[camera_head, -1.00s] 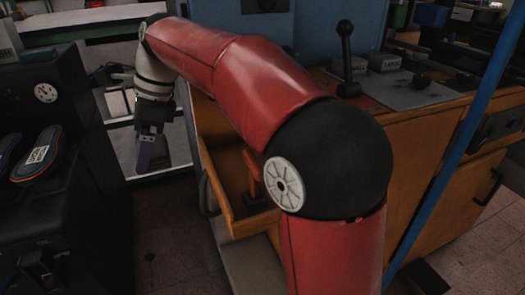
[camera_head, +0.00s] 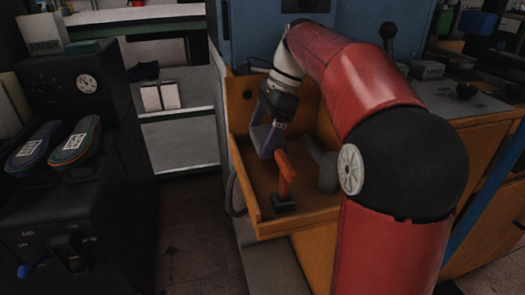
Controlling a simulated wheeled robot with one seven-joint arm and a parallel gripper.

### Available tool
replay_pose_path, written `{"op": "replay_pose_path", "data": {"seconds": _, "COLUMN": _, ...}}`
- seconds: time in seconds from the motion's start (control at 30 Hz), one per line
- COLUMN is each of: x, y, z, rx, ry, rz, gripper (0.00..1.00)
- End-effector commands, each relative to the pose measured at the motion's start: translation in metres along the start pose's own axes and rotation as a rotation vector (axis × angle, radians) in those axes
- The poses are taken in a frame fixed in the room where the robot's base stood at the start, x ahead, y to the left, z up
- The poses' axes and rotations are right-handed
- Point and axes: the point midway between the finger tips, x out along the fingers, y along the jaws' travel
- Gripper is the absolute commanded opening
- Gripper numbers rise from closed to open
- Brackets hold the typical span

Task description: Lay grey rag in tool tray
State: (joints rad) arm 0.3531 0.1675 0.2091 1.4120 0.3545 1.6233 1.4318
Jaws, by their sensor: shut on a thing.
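My gripper (camera_head: 266,142), with purple fingers, points down into the open orange-brown tool tray (camera_head: 292,226), over its left part. It is shut. A tool with an orange handle (camera_head: 286,172) and a dark head stands in the tray just right of the fingers. A grey rounded thing (camera_head: 328,170) shows at the tray's right side, partly hidden by my arm; I cannot tell what it is.
A black machine (camera_head: 110,175) with gauges and two shoe soles (camera_head: 75,140) stands at the left. Behind it, grey shelves (camera_head: 180,142) hold a pale box (camera_head: 160,96) and a dark blue item (camera_head: 145,71). The tray's walls surround my gripper.

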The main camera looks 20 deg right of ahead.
Motion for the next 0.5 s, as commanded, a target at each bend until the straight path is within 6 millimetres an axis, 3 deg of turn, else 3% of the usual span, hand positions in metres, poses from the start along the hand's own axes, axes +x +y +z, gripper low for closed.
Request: {"op": "replay_pose_path", "data": {"seconds": 0.5, "x": 0.043, "y": 0.000, "z": -0.018, "rx": 0.001, "ry": 0.001, "rz": -0.002, "gripper": 0.68}}
